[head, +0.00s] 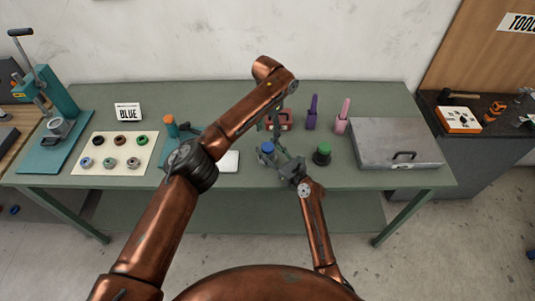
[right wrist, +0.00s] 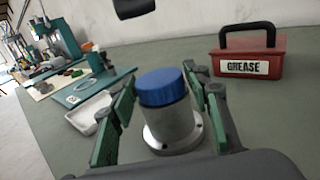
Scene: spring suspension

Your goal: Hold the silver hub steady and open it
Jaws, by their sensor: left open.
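The silver hub (right wrist: 172,125), a short cylinder with a flange and a blue cap (right wrist: 163,86), stands upright on the green table. In the head view the blue cap (head: 267,147) shows near the table's middle, the hub partly hidden. My right gripper (head: 279,152) reaches the hub from its right. In the right wrist view its green-padded fingers (right wrist: 160,95) stand open on either side of the hub, with a gap on the left.
A red grease box (right wrist: 250,62) stands behind the hub. A dark green-capped part (head: 322,153) and a grey metal case (head: 395,142) are to the right. Purple (head: 312,114) and pink (head: 342,118) items stand behind. A mat with several rings (head: 115,151) and a teal press (head: 58,115) are left.

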